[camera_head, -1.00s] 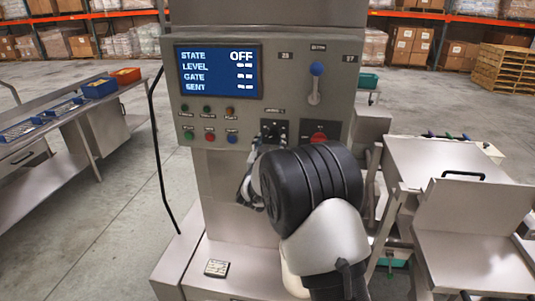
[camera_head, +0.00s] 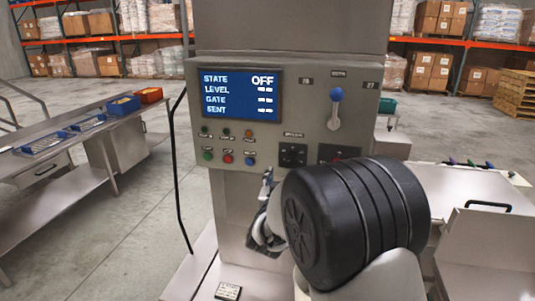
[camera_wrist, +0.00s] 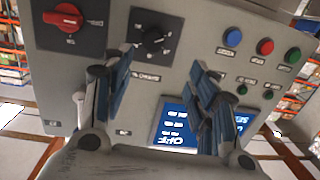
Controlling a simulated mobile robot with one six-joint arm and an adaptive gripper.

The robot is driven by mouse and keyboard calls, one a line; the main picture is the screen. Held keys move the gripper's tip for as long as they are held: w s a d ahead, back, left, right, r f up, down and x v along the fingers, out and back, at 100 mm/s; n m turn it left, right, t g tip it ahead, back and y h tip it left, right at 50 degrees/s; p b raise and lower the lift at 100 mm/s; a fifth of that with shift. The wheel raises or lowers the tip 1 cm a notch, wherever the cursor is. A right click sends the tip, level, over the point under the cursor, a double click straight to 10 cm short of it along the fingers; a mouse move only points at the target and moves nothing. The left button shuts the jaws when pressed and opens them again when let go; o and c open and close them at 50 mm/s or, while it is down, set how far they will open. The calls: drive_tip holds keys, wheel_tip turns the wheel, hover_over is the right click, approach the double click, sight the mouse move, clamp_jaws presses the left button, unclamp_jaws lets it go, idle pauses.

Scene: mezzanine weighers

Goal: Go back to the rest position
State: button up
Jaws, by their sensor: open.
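My gripper (camera_wrist: 165,85) is open and empty in front of the control panel (camera_wrist: 190,30), which shows upside down in the wrist view. In the head view my black arm joint hides most of the gripper (camera_head: 266,205), which is below the panel's lower edge. The panel's screen (camera_head: 241,95) reads STATE OFF, with dashes for LEVEL, GATE and SENT. A black rotary knob (camera_wrist: 152,40) and a red switch (camera_wrist: 66,17) show in the wrist view. No contact with the panel can be made out.
A blue-tipped lever (camera_head: 336,108) stands at the panel's upper right. A steel table with blue trays (camera_head: 85,125) is at left, and steel equipment (camera_head: 485,225) is at right. A black cable (camera_head: 176,170) hangs left of the panel. Open floor (camera_head: 110,240) lies between table and machine.

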drive_tip(key=s+n+g+y+b, duration=0.2)
drive_tip(key=s+g+y, duration=0.3)
drive_tip(key=s, duration=2.2)
drive_tip(key=n+g, duration=0.1)
drive_tip(key=g, duration=0.1)
drive_tip(key=shift+r+g+y+b, duration=0.3)
drive_tip(key=shift+r+y+b, duration=0.05)
drive_tip(key=shift+r+y, duration=0.05)
drive_tip(key=s+d+f+g, duration=0.1)
drive_tip(key=s+f, duration=0.1)
drive_tip(key=s, duration=0.4)
drive_tip(key=s+d+f+g+h, duration=0.1)
drive_tip(key=s+d+f+g, duration=0.1)
drive_tip(key=s, duration=0.4)
drive_tip(key=s+d+f+g+b, duration=0.1)
drive_tip(key=s, duration=0.5)
drive_tip(key=shift+s+d+f, duration=0.3)
drive_tip(key=shift+d+f, duration=0.05)
drive_tip(key=shift+f, duration=0.05)
drive_tip(key=shift+c, duration=0.3)
